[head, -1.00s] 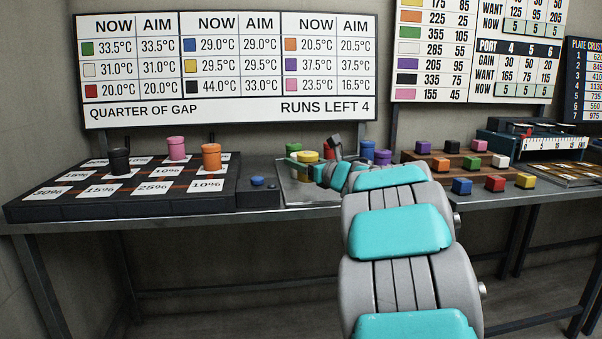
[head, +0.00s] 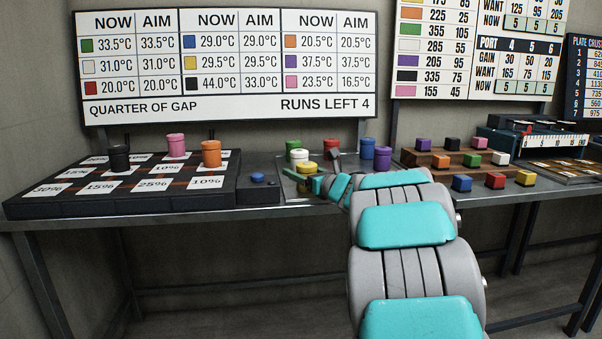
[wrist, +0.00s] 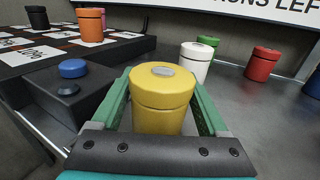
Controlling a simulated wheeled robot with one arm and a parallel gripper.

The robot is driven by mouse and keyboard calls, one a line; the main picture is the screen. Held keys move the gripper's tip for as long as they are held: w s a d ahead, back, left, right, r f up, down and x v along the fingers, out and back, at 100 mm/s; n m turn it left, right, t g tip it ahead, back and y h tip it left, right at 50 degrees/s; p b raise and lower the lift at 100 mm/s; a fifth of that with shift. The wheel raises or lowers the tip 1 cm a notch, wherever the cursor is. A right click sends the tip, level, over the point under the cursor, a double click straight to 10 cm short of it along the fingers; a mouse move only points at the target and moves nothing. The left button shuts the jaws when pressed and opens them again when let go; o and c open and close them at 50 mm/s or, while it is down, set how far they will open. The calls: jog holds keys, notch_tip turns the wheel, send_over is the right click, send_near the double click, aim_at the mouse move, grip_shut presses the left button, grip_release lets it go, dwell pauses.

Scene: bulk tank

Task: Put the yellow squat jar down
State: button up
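The yellow squat jar (head: 306,168) is low at the grey metal tray (head: 290,192); I cannot tell whether its base touches the surface. In the wrist view the yellow jar (wrist: 164,98) stands upright between the two green fingers of my gripper (wrist: 164,92), which lie close along its left and right sides. My gripper is shut on it. Its lid with a grey disc shows; its lower front is hidden by the gripper's palm. In the head view my gripper (head: 305,177) reaches in from the right, partly covering the jar.
A white jar (wrist: 194,64) stands just behind the yellow one, with green (wrist: 208,43), red (wrist: 262,64), blue (head: 367,148) and purple (head: 382,158) jars around. A black box with a blue button (wrist: 73,68) is at left, beside the checkered board (head: 120,205) holding black, pink and orange jars.

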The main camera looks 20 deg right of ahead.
jog(key=shift+o, duration=1.2)
jog(key=shift+r+p, duration=0.25)
jog(key=shift+p, duration=0.1)
jog(key=shift+s+d+f, duration=0.1)
jog(key=shift+s, duration=0.15)
jog(key=s+d+b, duration=0.2)
jog(key=s, duration=0.9)
jog(key=shift+s, duration=0.15)
